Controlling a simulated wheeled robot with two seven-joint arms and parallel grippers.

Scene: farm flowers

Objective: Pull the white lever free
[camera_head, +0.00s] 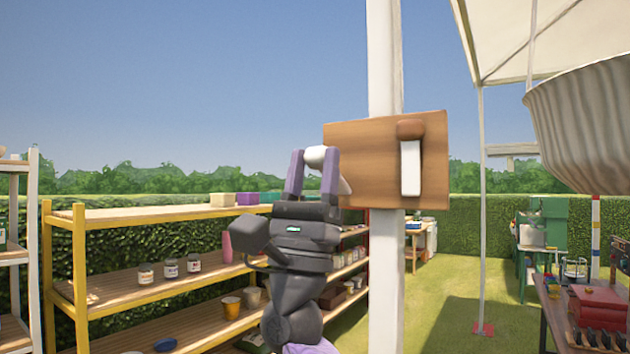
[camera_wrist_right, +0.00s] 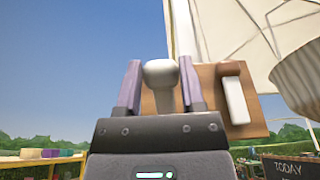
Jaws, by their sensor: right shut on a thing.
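A wooden board (camera_head: 381,155) is fixed to a white post (camera_head: 385,60). My right gripper (camera_head: 315,160) is at the board's left side, with its purple fingers pointing up. It is shut on a white lever (camera_head: 316,155), whose rounded white end shows between the fingers, also in the right wrist view (camera_wrist_right: 160,72). The gripper hides much of this lever, and I cannot tell whether it still joins the board. A second lever (camera_head: 411,168), with a white shaft and a brown top, is on the board's right half, apart from the gripper. My left gripper is out of view.
A yellow-framed shelf (camera_head: 160,212) with jars and pots stands behind on the left. A large ribbed pale vessel (camera_head: 580,120) hangs at upper right. A table with red boxes (camera_head: 598,303) is at lower right. Grass is open between the post and that table.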

